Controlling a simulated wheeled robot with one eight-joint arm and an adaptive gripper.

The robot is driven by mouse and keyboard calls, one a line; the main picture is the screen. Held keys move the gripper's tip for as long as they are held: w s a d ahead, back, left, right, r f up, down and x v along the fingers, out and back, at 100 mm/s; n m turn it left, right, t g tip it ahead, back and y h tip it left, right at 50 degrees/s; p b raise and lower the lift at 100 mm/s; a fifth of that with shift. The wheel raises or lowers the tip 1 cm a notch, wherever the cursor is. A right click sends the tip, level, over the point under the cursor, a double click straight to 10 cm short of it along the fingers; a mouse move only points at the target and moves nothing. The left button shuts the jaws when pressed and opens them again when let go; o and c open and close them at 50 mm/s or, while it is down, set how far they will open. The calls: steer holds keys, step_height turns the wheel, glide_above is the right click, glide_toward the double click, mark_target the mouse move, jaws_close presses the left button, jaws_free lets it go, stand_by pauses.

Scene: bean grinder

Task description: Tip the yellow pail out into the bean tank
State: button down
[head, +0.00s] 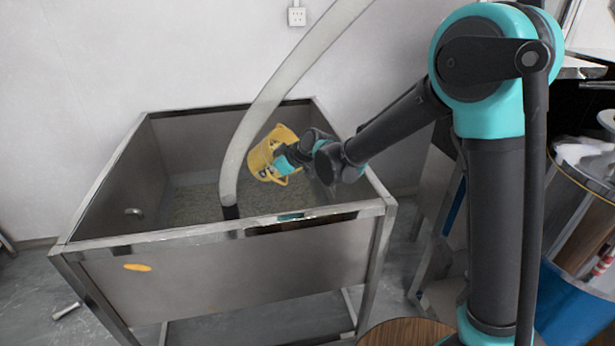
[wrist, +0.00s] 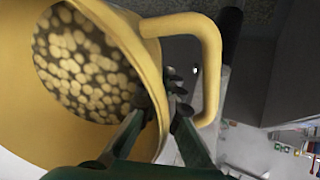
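The yellow pail (head: 263,152) is above the inside of the metal bean tank (head: 200,283), near its right side, and looks tilted. In the wrist view I look into the pail (wrist: 20,110), and round pale beans (wrist: 85,65) lie inside it, slightly blurred. My gripper (head: 268,173) is at the pail's near side. The exact contact is partly hidden by the fingers. A layer of grey-brown material (head: 190,203) covers the tank floor.
A thick pale hose (head: 265,105) comes down into the tank at its front rim, left of the pail. A blue-based container (head: 575,300) stands at the right. A round wooden top (head: 405,334) is at the bottom. A wall stands behind the tank.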

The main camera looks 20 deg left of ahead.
mark_target(265, 156)
steer(key=shift+d+r+t+y+b, duration=0.15)
steer(key=shift+d+r+y+b, duration=0.05)
steer(key=shift+r+y+b, duration=0.8)
steer(key=shift+d+r+t+y+b, duration=0.15)
steer(key=shift+r+y+b, duration=0.6)
steer(key=shift+y, duration=0.35)
stand_by(0.6)
steer(key=shift+s+d+r+y+b, duration=0.15)
steer(key=shift+d+r+y+b, duration=0.55)
steer(key=shift+d+y, duration=0.15)
steer(key=shift+d+r+m+y+b, duration=0.3)
steer(key=shift+r+y+b, duration=0.15)
steer(key=shift+y+b, duration=0.15)
stand_by(0.3)
steer(key=shift+s+d+r+t+y, duration=0.1)
steer(key=shift+d+r+t+y, duration=0.2)
steer(key=shift+d+r+y, duration=0.55)
steer(key=shift+s+d+r+t+y, duration=0.1)
steer(key=shift+d+r+t+y, duration=0.25)
steer(key=shift+y, duration=0.75)
stand_by(0.7)
steer(key=shift+m+t+y, duration=0.3)
steer(key=shift+t+y, duration=0.05)
steer(key=shift+y, duration=0.35)
steer(key=shift+d+r, duration=0.2)
steer(key=shift+r, duration=0.45)
steer(key=shift+d+r, duration=0.25)
steer(key=shift+r, duration=0.4)
steer(key=shift+d+r, duration=0.2)
steer(key=shift+r, duration=0.45)
